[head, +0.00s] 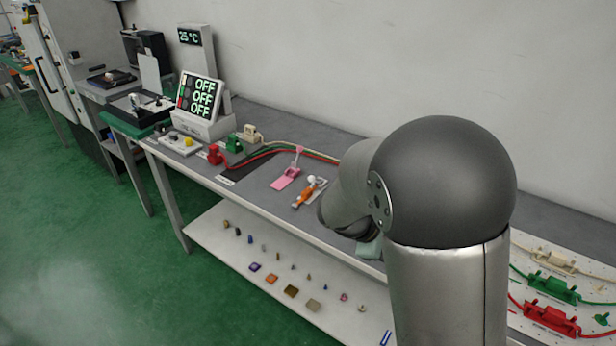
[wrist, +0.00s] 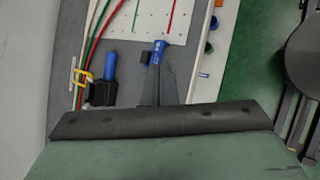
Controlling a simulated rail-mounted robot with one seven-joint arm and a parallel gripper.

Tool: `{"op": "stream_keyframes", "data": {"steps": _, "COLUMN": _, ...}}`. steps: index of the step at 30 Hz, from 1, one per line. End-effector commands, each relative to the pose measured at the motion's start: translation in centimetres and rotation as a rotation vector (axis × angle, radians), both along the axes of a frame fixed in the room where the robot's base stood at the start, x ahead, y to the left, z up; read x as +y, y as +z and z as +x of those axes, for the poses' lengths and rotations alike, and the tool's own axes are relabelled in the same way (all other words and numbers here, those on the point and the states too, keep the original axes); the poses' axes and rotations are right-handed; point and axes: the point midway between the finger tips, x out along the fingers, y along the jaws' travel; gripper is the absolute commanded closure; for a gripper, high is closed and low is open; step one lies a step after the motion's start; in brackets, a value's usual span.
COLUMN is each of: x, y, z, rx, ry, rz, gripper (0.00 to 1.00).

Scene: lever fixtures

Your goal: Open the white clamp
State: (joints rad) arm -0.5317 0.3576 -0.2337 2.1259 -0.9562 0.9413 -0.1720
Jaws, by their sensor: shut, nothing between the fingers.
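In the head view, a small lever fixture (head: 305,194) with an orange part and a white end lies on the grey bench, left of my arm. It is the nearest match I see to the white clamp, but I cannot tell surely. A pink fixture (head: 287,178) with an upright lever stands left of it. My arm hides the gripper in the head view.
Red, green and beige connectors with cables (head: 216,154) sit at the bench's left. A white board (head: 600,287) with more connectors is at the right. A display (head: 200,97) reads OFF. Small parts lie on the lower shelf (head: 215,232).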

Motion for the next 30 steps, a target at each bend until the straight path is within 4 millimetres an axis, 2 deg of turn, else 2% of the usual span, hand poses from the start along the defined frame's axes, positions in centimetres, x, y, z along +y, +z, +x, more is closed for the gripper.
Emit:
{"op": "stream_keyframes", "data": {"steps": 1, "x": 2.7, "y": -1.3, "z": 3.3, "rx": 0.026, "ry": 0.167, "rz": -0.123, "gripper": 1.0}}
{"op": "stream_keyframes", "data": {"steps": 3, "x": 6.4, "y": -2.3, "z": 7.4, "rx": 0.042, "ry": 0.386, "rz": -0.293, "gripper": 1.0}}
{"op": "stream_keyframes", "data": {"steps": 5, "x": 10.2, "y": -3.1, "z": 10.2, "rx": 0.05, "ry": 0.561, "rz": -0.432, "gripper": 1.0}}
{"op": "stream_keyframes", "data": {"steps": 6, "x": 12.8, "y": -3.7, "z": 11.7, "rx": 0.053, "ry": 0.668, "rz": -0.521, "gripper": 1.0}}
{"op": "stream_keyframes", "data": {"steps": 9, "x": 19.0, "y": -5.2, "z": 14.1, "rx": 0.052, "ry": 0.893, "rz": -0.71, "gripper": 1.0}}
{"op": "stream_keyframes", "data": {"steps": 13, "x": 24.8, "y": -6.7, "z": 15.3, "rx": 0.042, "ry": 1.077, "rz": -0.872, "gripper": 1.0}}
{"op": "stream_keyframes", "data": {"steps": 15, "x": 26.4, "y": -7.1, "z": 15.4, "rx": 0.039, "ry": 1.128, "rz": -0.92, "gripper": 1.0}}
{"op": "stream_keyframes", "data": {"steps": 18, "x": 27.3, "y": -7.3, "z": 15.5, "rx": 0.035, "ry": 1.157, "rz": -0.946, "gripper": 1.0}}
{"op": "stream_keyframes", "data": {"steps": 30, "x": 27.0, "y": -7.4, "z": 16.1, "rx": 0.036, "ry": 1.155, "rz": -0.944, "gripper": 1.0}}
